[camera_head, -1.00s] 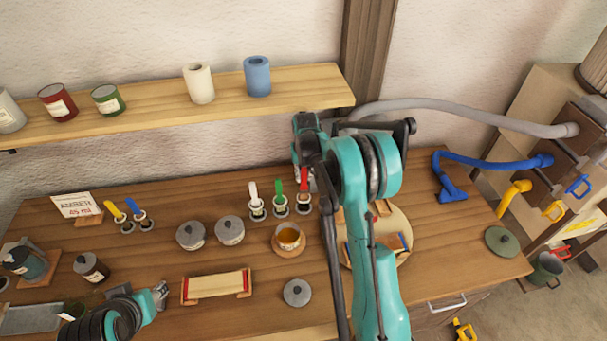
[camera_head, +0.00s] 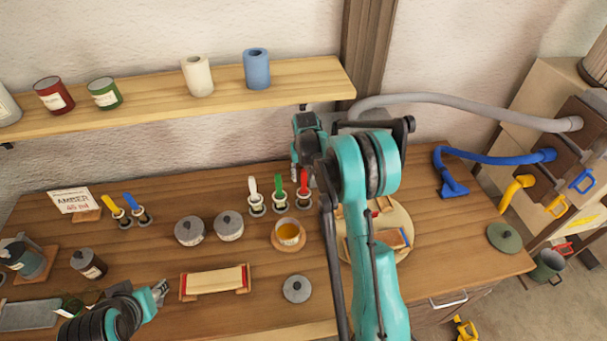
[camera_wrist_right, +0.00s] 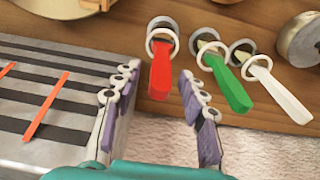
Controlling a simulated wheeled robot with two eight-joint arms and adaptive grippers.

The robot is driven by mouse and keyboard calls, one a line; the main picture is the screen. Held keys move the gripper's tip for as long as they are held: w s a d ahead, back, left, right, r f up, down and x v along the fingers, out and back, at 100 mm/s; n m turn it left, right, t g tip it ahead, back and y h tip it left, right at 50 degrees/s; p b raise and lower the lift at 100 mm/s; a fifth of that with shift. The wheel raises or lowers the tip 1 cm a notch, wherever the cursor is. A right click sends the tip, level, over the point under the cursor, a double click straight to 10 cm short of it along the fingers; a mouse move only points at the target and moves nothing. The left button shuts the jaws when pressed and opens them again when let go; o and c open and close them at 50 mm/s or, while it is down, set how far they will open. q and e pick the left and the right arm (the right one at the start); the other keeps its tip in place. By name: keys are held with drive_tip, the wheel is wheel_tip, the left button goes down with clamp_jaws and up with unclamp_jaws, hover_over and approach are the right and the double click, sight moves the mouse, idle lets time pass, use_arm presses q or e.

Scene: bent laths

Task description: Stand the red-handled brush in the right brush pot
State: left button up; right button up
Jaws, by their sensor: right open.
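The red-handled brush (camera_head: 304,182) stands upright in the right brush pot (camera_head: 303,204), the rightmost of a row of three. It also shows in the right wrist view (camera_wrist_right: 160,76), its handle passing through a pale ring. My right gripper (camera_wrist_right: 159,82) is open, with its fingers on either side of the red handle and a gap on both sides. In the head view my right gripper (camera_head: 296,172) is partly hidden by its own arm. A green-handled brush (camera_head: 280,183) and a white-handled brush (camera_head: 253,187) stand in the neighbouring pots. My left gripper (camera_head: 160,291) is low at left, its jaws unclear.
A cup of amber liquid (camera_head: 288,233) stands in front of the pots. Lidded tins (camera_head: 229,226) are at their left. A round board (camera_head: 397,221) lies partly behind my right arm. A grey slotted surface (camera_wrist_right: 60,92) is beside my right gripper. A shelf (camera_head: 165,99) runs above.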

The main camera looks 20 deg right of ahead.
wheel_tip(320, 180, up, 12)
drive_tip(key=s, duration=0.1)
drive_tip(key=shift+s+a, duration=0.25)
drive_tip(key=shift+f, duration=0.1)
idle(0.9)
